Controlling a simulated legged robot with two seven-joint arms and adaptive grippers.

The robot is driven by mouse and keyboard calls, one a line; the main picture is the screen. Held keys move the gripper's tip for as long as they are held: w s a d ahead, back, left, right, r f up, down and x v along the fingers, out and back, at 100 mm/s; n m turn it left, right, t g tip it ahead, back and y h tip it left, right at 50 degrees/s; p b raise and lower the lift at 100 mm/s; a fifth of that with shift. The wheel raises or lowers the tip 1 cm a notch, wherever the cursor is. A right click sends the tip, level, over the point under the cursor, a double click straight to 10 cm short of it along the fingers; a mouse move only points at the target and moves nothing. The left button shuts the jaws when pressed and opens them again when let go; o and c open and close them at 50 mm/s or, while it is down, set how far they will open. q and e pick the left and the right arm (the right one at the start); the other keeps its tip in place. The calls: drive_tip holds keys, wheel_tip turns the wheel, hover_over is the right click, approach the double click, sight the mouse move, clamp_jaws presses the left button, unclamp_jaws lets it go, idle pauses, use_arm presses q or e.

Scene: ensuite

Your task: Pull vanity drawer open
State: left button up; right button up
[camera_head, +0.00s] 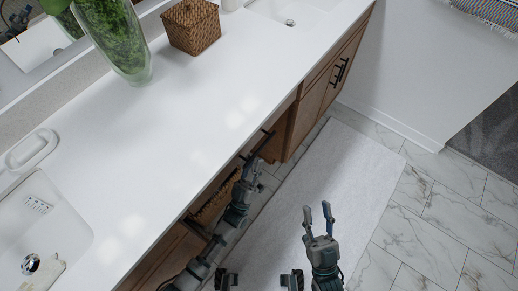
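The wooden vanity (309,108) runs diagonally under a white countertop (205,125). A dark bar handle (265,142) shows on its front near the middle, just under the counter edge. My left gripper (253,163) is close to the vanity front, just below this handle. I cannot tell whether it touches the handle, and its fingers are too small and overlapped to read. My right gripper (318,211) is open and empty above the bath mat, away from the vanity. Another dark handle (200,229) shows partly beside my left arm.
A woven basket (192,27) and a glass vase with greenery (115,38) stand on the counter. A sink (40,235) is at left. Woven material (215,200) shows under the counter, partly hidden by my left arm. A pale mat (340,175) covers the marble floor (440,225).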

sight(258, 152)
use_arm(q)
drive_tip(key=x, duration=0.5)
drive_tip(key=shift+c, duration=0.3)
clamp_jaws()
